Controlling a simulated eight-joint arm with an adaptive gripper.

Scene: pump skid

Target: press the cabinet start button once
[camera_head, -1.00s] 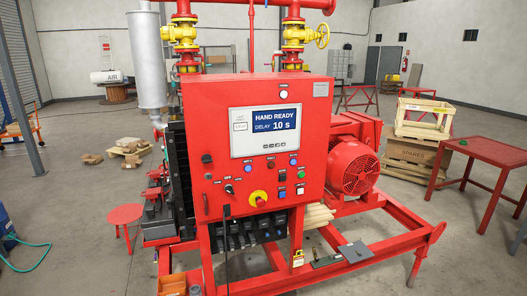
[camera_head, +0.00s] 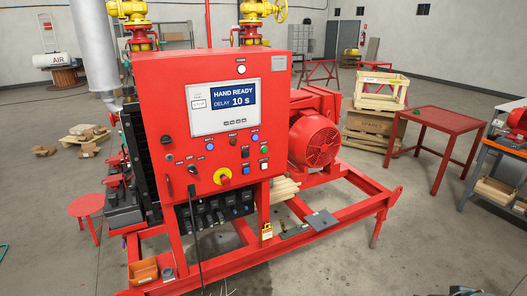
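The red control cabinet (camera_head: 150,100) stands upright on the skid, its front facing me. Its screen (camera_head: 224,106) reads "HAND READY" and "DELAY 10 s". Below the screen is a small green button (camera_head: 264,150). Blue buttons (camera_head: 209,147) and (camera_head: 255,138), a dark red button (camera_head: 233,141) and a white button (camera_head: 264,165) are near it. The labels are too small to read, so I cannot tell by lettering which is the start button. A red knob on a yellow plate (camera_head: 222,176) sits lower. My gripper is not seen.
A red motor (camera_head: 314,140) sits right of the cabinet on the red skid frame (camera_head: 340,221). A red table (camera_head: 446,122) and a workbench (camera_head: 492,171) stand to the right. A dark cable hangs below the cabinet.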

